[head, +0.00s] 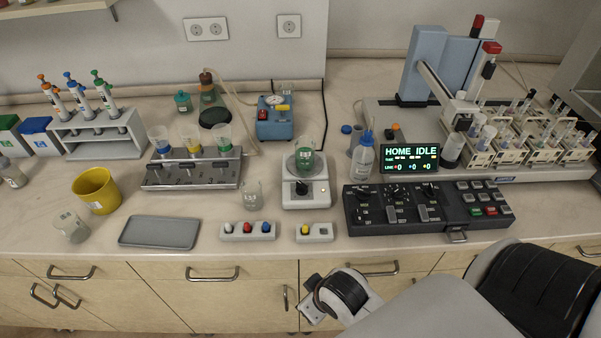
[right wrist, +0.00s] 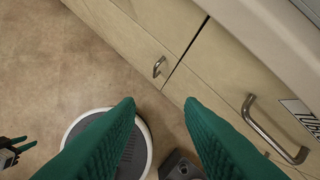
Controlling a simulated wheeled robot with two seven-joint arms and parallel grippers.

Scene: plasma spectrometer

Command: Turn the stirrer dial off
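The stirrer (head: 305,196) is a white box on the bench, in the middle of the head view. Its black dial (head: 302,187) is on the front face, with a light mark that is too small to read. A beaker of green liquid (head: 305,160) stands on its plate. My right gripper (right wrist: 160,102) is open and empty in the right wrist view, over the floor in front of the drawers, well away from the dial. Its fingers do not show in the head view. A small dark, green-tipped part at the left edge of the right wrist view seems to be my left gripper (right wrist: 14,150).
A black control panel (head: 425,228) is right of the stirrer, with a wash bottle (head: 362,160) behind. Drawers with metal handles (head: 212,278) line the bench front.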

